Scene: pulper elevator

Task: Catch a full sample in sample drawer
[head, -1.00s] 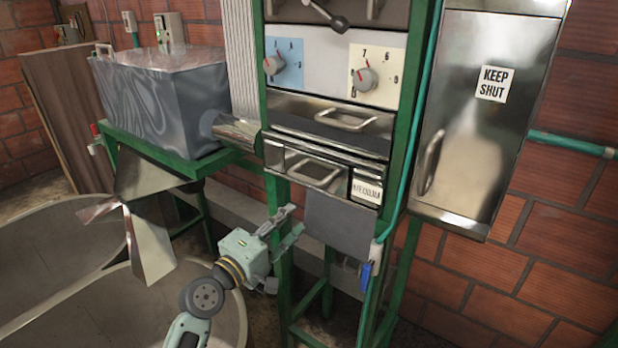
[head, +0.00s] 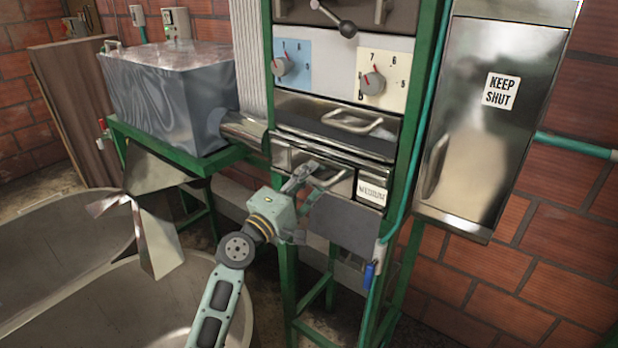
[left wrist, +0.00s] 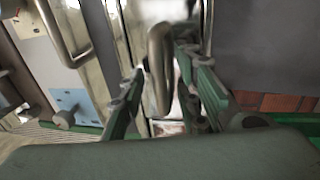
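The lower steel drawer (head: 285,157) sits in the green-framed machine, with a bar handle (head: 328,177) and a small white label (head: 372,192). My left gripper (head: 303,188) is just in front of that handle, reaching up from below left. In the left wrist view its two fingers (left wrist: 160,88) are spread apart, with the handle (left wrist: 158,62) in the gap between them. I see no clear contact. The drawer's inside is hidden. My right gripper is not in view.
Another drawer with a handle (head: 352,122) lies directly above, under two numbered dials (head: 283,66) (head: 372,83). A steel cabinet (head: 470,140) marked KEEP SHUT hangs at right. A blue valve handle (head: 369,274) hangs below. A metal paddle (head: 150,215) and large basins (head: 50,250) are at left.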

